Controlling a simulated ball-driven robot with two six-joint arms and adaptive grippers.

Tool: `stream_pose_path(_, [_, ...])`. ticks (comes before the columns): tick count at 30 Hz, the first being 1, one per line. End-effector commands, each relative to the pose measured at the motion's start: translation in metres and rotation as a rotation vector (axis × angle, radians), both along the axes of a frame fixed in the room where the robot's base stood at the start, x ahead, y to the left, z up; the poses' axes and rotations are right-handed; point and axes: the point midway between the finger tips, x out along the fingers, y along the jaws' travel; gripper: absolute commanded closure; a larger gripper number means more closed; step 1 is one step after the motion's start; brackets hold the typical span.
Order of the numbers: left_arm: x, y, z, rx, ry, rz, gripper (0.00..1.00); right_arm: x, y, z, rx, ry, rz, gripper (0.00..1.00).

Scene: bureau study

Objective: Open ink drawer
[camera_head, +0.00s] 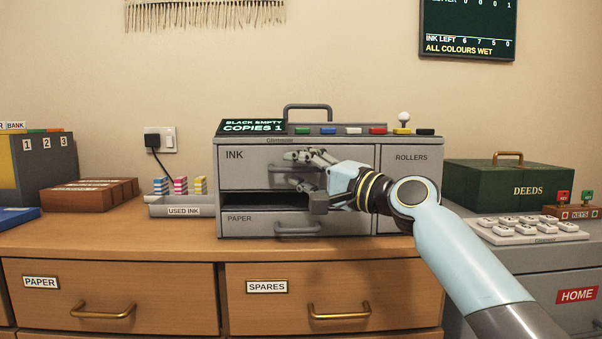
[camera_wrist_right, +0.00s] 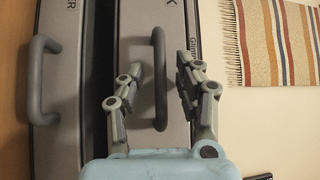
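The grey ink drawer (camera_head: 234,171), labelled INK, is in the upper left of the grey copier in the head view. Its front also shows in the right wrist view (camera_wrist_right: 143,20), with its upright-looking grey handle (camera_wrist_right: 160,80) in the middle. My right gripper (camera_head: 296,171) is in front of this drawer and covers its handle in the head view. In the wrist view the gripper (camera_wrist_right: 158,82) is open, one finger on each side of the handle, with gaps visible between fingers and handle. My left gripper is not in view.
A dark gap (camera_head: 262,199) lies below the ink front, above the paper drawer (camera_head: 250,228) with its own handle (camera_wrist_right: 38,80). The used ink tray (camera_head: 182,207) stands left of the copier. A green deeds box (camera_head: 480,186) and a white keypad (camera_head: 528,231) are to the right.

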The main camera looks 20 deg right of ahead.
Motion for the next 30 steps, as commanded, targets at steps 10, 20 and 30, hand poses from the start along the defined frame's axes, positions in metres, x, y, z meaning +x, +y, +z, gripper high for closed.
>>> stream_pose_path(10, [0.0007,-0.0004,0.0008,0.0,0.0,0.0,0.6,0.0009,0.0006,0.0,0.0,0.001,0.0,0.76])
stream_pose_path(20, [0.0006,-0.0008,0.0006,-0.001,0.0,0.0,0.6,0.0008,0.0006,-0.0008,-0.001,0.002,0.001,1.0])
stream_pose_path(30, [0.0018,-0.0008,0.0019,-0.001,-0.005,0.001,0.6,-0.0005,0.0009,-0.0018,-0.003,0.004,0.0,1.0])
